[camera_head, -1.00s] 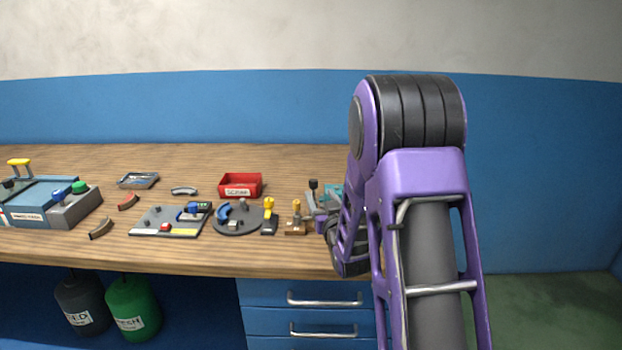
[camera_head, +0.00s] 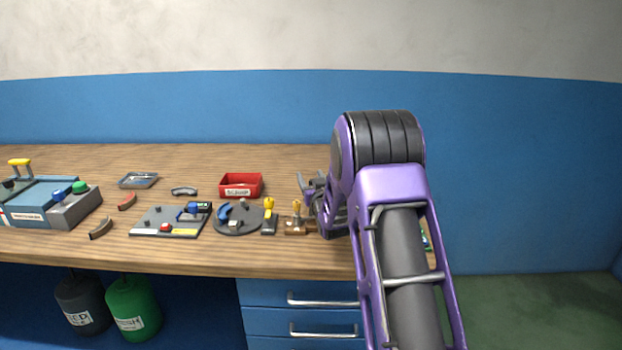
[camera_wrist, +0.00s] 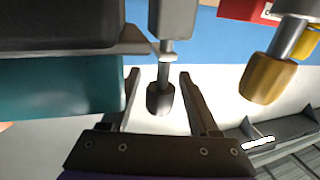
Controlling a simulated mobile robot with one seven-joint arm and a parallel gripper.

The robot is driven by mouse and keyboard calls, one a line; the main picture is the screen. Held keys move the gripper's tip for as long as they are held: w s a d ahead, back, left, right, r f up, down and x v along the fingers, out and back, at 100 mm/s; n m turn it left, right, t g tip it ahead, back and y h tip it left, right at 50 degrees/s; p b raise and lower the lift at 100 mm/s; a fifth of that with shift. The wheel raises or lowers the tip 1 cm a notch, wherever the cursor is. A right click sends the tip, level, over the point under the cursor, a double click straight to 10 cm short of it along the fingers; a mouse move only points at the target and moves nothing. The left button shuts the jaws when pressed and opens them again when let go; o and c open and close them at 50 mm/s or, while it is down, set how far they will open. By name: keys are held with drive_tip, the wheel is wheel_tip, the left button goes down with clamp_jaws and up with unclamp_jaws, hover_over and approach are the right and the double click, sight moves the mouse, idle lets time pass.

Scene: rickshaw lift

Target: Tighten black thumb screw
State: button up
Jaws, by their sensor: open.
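The black thumb screw (camera_wrist: 160,99) is a dark knob on a metal shaft, in the middle of the wrist view. My gripper (camera_wrist: 158,74) is open, with one finger on each side of the knob. A gap shows between the knob and each finger. In the head view my gripper (camera_head: 309,191) is at the right part of the bench, and the black screw is hidden there behind it and my arm. A teal block (camera_wrist: 60,85) lies to the left of the screw in the wrist view.
A brass-yellow knob (camera_wrist: 268,79) on a shaft stands to the right of the screw in the wrist view. On the bench (camera_head: 90,155) are a red bin (camera_head: 241,191), a round grey fixture (camera_head: 248,226) and a yellow-topped clamp (camera_head: 269,220). The bench's back strip is clear.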

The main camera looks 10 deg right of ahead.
clamp_jaws()
drive_tip(key=shift+m+h, duration=0.3)
drive_tip(key=shift+h, duration=0.1)
drive_tip(key=d+m+g+h, duration=0.1)
drive_tip(key=m+g+h, duration=0.2)
drive_tip(key=m+h, duration=0.1)
drive_tip(key=s+m+g+h+p, duration=0.1)
drive_tip(key=m+g+h, duration=0.3)
drive_tip(key=h, duration=0.2)
drive_tip(key=d+m+g+h+p, duration=0.1)
drive_tip(key=m+g+h, duration=0.3)
drive_tip(key=h, duration=0.1)
drive_tip(key=shift+s+d+f+m, duration=0.15)
drive_tip(key=shift+s+d+m, duration=0.15)
drive_tip(key=shift+s, duration=0.1)
drive_tip(key=shift+s+d+m+g+h+b, duration=0.15)
drive_tip(key=shift+m+g+h, duration=0.1)
drive_tip(key=shift+m+g, duration=0.45)
drive_tip(key=shift+s+m+g+h+b, duration=0.2)
drive_tip(key=shift+m+g+h, duration=0.15)
drive_tip(key=shift+g, duration=0.55)
drive_tip(key=shift+s+d+m+g+h+b, duration=0.1)
drive_tip(key=shift+m+g+h+b, duration=0.1)
drive_tip(key=shift+m+g, duration=0.5)
drive_tip(key=shift+g, duration=0.3)
